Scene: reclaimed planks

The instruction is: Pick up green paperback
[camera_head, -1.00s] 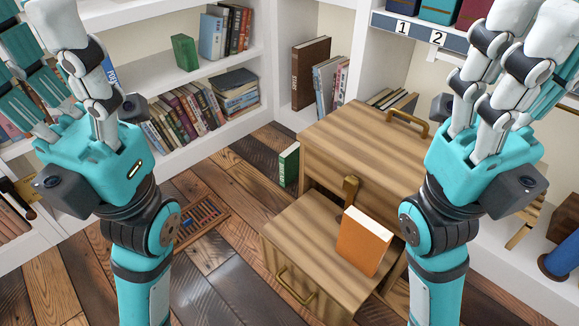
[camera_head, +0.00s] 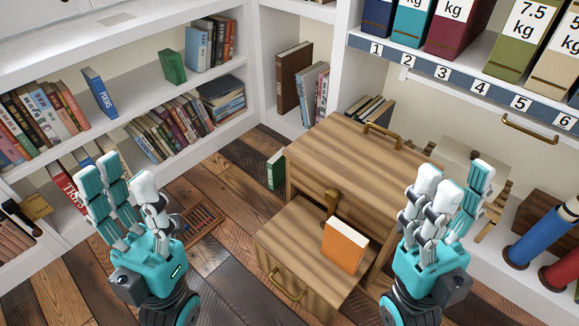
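A green book (camera_head: 276,170) with a light label on its spine stands upright on the wooden floor, against the left side of the wooden cabinet. A second, plain green book (camera_head: 173,67) stands on the upper shelf at the back left. I cannot tell from their looks which one is the paperback. My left gripper (camera_head: 118,185) is at the lower left, fingers spread and pointing up, open and empty. My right gripper (camera_head: 445,195) is at the lower right in front of the cabinet, also open and empty. Neither touches a green book.
The wooden cabinet (camera_head: 345,160) has a lower drawer-like box (camera_head: 290,240) jutting forward, with an orange book (camera_head: 344,246) on it. White bookshelves (camera_head: 215,130) line the back left. A floor grate (camera_head: 200,222) lies near my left gripper. Numbered binders (camera_head: 460,25) stand at upper right.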

